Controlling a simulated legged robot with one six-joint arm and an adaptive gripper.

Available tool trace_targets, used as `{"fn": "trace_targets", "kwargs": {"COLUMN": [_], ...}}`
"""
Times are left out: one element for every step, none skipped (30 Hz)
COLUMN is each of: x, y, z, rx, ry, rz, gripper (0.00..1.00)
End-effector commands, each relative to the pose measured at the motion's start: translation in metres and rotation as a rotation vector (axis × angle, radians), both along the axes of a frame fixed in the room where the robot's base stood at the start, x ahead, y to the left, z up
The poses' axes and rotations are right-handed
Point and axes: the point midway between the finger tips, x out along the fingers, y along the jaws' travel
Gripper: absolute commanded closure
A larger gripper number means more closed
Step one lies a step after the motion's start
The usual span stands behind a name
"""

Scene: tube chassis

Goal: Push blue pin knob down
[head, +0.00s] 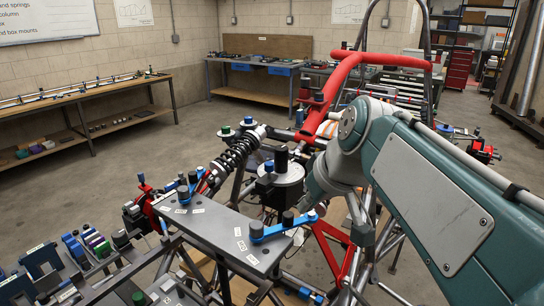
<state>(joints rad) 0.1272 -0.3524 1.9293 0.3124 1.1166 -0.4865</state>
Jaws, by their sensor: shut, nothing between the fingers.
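A second blue piece with knobs (184,188) stands at the plate's far left corner. A blue-topped knob (248,121) sits by the black coil spring. I cannot tell which of these is the blue pin knob. My arm comes in from the right and bends down at the elbow. Its far end (316,192) is close above the right side of the blue bar. My gripper is shut and empty; its fingertips are partly hidden and hard to make out.
Red and grey chassis tubes (337,88) rise behind the plate. A black knob (281,160) on a round part stands beside my arm. Blue, purple and green blocks (90,240) crowd the front left. The floor (150,160) between the chassis and benches is clear.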

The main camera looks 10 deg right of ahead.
Motion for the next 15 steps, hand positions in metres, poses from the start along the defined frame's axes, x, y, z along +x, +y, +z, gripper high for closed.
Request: {"fn": "trace_targets", "kwargs": {"x": [0.012,0.018,0.027,0.033,0.039,0.047,0.054,0.060,0.068,0.074,0.080,0.088,0.094,0.099,0.107], "y": [-0.002,-0.002,-0.003,-0.003,-0.004,-0.005,-0.006,-0.007,-0.008,-0.009,-0.010,-0.012,-0.013,-0.014,-0.016], "z": [0.008,0.013,0.020,0.025,0.029,0.035,0.040,0.044,0.050,0.054,0.059,0.064,0.068,0.071,0.077], "rx": [0.007,0.011,0.017,0.019,0.024,0.027,0.032,0.035,0.040,0.042,0.046,0.048,0.052,0.054,0.056], "ry": [-0.008,-0.014,-0.023,-0.030,-0.037,-0.048,-0.057,-0.064,-0.078,-0.087,-0.096,-0.111,-0.122,-0.132,-0.149], "rz": [0.022,0.040,0.063,0.080,0.098,0.122,0.139,0.158,0.181,0.200,0.219,0.244,0.263,0.281,0.306], "gripper": [1.00,1.00,1.00,1.00,1.00,1.00,1.00,1.00,1.00,1.00,1.00,1.00,1.00,1.00,1.00]}}
